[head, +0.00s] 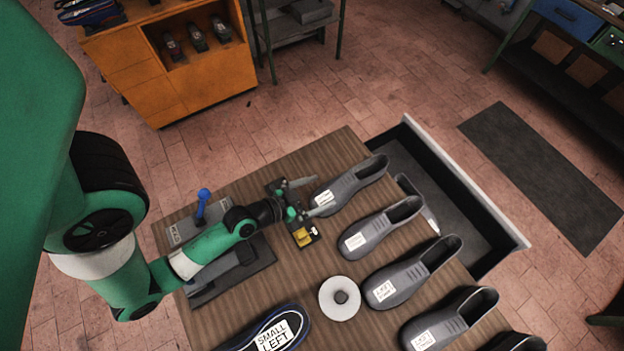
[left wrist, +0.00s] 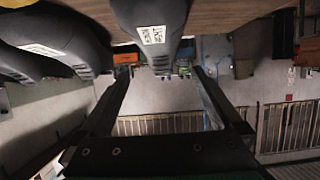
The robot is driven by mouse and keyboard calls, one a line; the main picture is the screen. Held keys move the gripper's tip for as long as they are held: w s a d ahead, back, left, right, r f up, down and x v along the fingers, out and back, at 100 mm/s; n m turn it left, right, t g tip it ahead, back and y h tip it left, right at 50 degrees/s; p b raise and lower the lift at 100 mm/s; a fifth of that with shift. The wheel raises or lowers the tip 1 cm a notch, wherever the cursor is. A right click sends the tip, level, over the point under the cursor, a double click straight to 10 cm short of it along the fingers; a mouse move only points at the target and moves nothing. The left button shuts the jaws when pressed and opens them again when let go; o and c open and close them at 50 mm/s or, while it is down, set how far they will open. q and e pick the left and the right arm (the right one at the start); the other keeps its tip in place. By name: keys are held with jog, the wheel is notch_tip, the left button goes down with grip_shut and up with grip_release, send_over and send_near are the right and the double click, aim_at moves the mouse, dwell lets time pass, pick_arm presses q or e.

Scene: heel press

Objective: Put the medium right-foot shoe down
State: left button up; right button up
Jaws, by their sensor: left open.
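A grey shoe (head: 352,184) with a white toe label rests at the far end of a row of shoes on the wooden table. Its toe points toward my left gripper (head: 312,197), which is open and empty at the toe. In the left wrist view the shoe (left wrist: 152,12) appears at the top, beyond and between the two spread fingers (left wrist: 160,88). Its label looks like a right-foot label, but the print is too small to be sure. The sole is hidden. My right gripper is not in view.
More grey shoes (head: 380,227) continue the row toward the front. A shoe marked SMALL LEFT (head: 275,333) lies at the front left. A white disc (head: 340,298), a yellow block (head: 303,237) and a blue-handled lever (head: 203,203) stand on the table (head: 237,297). A dark open bin (head: 455,195) adjoins the right edge.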

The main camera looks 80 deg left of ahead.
pick_arm(q)
jog(key=shift+v, duration=0.75)
jog(key=shift+s+d+r, duration=0.15)
jog(key=shift+s+r, duration=0.05)
jog(key=shift+s, duration=0.25)
jog(key=w+d+r+m+t+h, duration=0.1)
jog(key=w+r+m+t, duration=0.15)
jog(key=w+r, duration=0.85)
jog(key=w+d+r+m+t+h, duration=0.1)
jog(key=w+r+t, duration=0.3)
jog(key=w+r, duration=0.7)
jog(key=s+d+r+t+h, duration=0.1)
jog(key=s+d+r+t, duration=0.1)
jog(key=r, duration=1.1)
jog(key=s+d+r+m+t+h, duration=0.1)
jog(key=d+r, duration=0.4)
jog(key=r, duration=0.8)
jog(key=s+d+r+t+h, duration=0.2)
jog(key=s+d+r+t, duration=0.2)
jog(key=r, duration=0.9)
jog(key=shift+s+r+t+h, duration=0.3)
jog(key=shift+s+r+t, duration=0.05)
jog(key=shift+t, duration=0.2)
